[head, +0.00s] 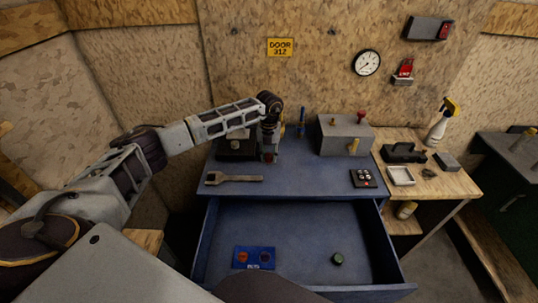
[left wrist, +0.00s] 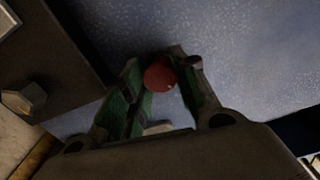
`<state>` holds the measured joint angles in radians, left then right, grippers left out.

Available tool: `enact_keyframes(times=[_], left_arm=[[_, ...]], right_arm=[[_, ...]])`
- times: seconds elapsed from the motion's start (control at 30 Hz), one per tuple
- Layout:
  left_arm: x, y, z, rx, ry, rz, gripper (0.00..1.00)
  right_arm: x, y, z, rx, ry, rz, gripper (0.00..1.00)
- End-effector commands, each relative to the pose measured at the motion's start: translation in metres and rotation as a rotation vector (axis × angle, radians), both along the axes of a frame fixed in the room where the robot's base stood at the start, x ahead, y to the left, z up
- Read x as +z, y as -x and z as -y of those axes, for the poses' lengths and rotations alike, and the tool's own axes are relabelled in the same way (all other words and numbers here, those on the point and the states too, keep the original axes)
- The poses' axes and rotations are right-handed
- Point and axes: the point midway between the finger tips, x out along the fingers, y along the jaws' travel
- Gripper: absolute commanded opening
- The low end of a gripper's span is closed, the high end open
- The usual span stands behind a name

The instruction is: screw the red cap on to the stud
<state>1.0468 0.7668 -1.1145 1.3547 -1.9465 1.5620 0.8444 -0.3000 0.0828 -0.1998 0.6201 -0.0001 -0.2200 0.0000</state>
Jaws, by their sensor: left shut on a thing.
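My left gripper (head: 270,148) reaches down over the back left of the blue cabinet top (head: 310,182). In the left wrist view its green-lined fingers (left wrist: 162,92) are shut on the red cap (left wrist: 160,77), which sits between the tips. In the head view a small red spot, likely the cap (head: 268,157), shows low at the gripper. The stud cannot be made out; the gripper and cap may hide it. I cannot tell whether the cap touches it. My right gripper is not in view.
A dark box (head: 237,147) stands close left of the gripper. A wrench (head: 234,179) lies in front. A grey control box (head: 344,136) stands at right. The open drawer (head: 308,229) holds a blue tray (head: 253,258) and a dark green round thing (head: 337,258). The middle of the top is clear.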

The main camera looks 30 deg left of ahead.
Motion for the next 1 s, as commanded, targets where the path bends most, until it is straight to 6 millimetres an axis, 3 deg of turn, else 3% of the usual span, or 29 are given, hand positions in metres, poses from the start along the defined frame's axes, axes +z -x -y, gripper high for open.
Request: enact_keyframes(times=[1.0], left_arm=[[0.000,0.000,0.000,-0.599,0.001,0.003,0.00]], right_arm=[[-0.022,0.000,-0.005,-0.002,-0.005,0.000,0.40]])
